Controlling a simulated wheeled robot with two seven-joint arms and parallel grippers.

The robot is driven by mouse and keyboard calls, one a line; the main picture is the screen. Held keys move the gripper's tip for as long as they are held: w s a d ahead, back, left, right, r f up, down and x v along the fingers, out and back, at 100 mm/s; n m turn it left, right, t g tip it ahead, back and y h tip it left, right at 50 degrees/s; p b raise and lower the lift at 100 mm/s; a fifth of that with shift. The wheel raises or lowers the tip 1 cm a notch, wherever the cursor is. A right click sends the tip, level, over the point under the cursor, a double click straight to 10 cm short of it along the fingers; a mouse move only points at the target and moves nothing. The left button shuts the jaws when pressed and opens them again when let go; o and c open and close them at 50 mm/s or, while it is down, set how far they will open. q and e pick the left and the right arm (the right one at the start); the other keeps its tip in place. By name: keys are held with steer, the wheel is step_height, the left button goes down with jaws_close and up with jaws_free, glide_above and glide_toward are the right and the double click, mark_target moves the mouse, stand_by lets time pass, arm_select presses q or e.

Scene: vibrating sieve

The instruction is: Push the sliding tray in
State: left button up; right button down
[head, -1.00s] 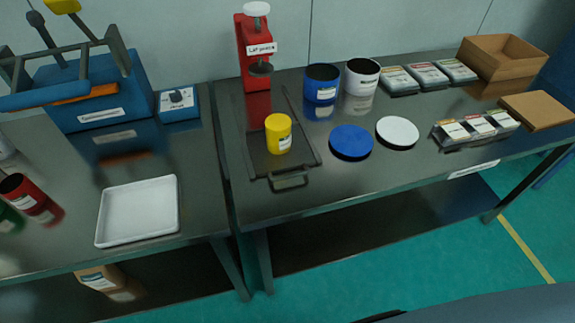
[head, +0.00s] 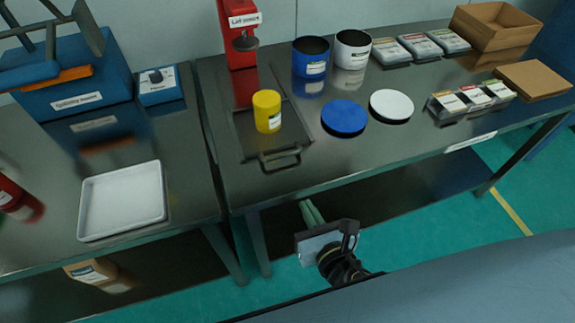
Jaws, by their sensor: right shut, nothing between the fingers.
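The sliding tray (head: 247,147) is a dark flat tray with a handle (head: 280,159) at its front edge, on the right-hand metal table. It lies below the red press (head: 238,40). A yellow container (head: 267,111) stands upright on the tray. My right gripper (head: 308,208) is shut and empty. It shows in front of the table, below the tray handle in the picture and apart from it. My left gripper is not in view.
A blue lid (head: 344,117) and a white lid (head: 391,105) lie right of the tray. Blue (head: 310,58) and white (head: 352,49) open containers stand behind them. A white tray (head: 122,200) and the blue sieve machine (head: 75,80) are on the left table.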

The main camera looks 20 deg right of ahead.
steer(key=r, duration=0.1)
glide_toward(283, 157)
steer(key=shift+n, duration=0.4)
steer(key=x, duration=0.6)
steer(key=shift+w+f, duration=0.2)
steer(key=shift+w, duration=0.2)
